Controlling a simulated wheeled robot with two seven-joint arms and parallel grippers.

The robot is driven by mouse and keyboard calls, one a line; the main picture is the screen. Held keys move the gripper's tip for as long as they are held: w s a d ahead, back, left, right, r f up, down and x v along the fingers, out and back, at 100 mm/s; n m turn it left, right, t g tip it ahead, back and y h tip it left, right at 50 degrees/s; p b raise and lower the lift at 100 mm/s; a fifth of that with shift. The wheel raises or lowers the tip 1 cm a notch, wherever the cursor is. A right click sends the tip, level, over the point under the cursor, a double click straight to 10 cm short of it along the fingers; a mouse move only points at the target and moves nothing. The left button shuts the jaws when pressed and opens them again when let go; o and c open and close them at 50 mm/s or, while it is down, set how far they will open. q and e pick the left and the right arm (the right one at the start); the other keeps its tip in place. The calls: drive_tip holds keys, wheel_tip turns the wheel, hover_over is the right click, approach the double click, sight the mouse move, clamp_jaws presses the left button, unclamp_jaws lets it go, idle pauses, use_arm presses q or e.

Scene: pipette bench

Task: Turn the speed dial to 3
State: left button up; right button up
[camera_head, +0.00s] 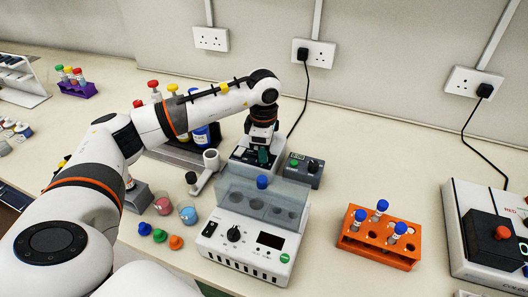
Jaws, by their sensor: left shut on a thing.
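My left gripper (263,157) reaches down over a small white device with a dark top (240,158), behind the larger white machine. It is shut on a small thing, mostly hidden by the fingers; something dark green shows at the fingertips. I cannot tell if it is a dial. A black dial (233,234) with marks around it is on the front of the white machine (262,255), apart from the gripper. A dark grey box (303,171) beside the gripper carries a black knob (313,166) and a green-lit part. My right gripper is not in view.
The machine's clear lid with a blue knob (262,182) stands in front of the gripper. An orange tube rack (378,247) is at right. Cups, coloured caps and a bottle rack lie near my left arm.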

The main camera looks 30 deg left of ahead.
use_arm(q)
drive_tip(key=shift+r+n, duration=0.15)
drive_tip(key=shift+n, duration=0.45)
drive_tip(key=shift+w, duration=0.1)
drive_tip(key=o, duration=1)
wheel_tip(320, 180, up, 12)
drive_tip(key=b, duration=0.2)
drive_tip(key=shift+s+d+b, duration=0.15)
drive_tip(key=shift+s+b, duration=0.15)
drive_tip(key=shift+s, duration=0.05)
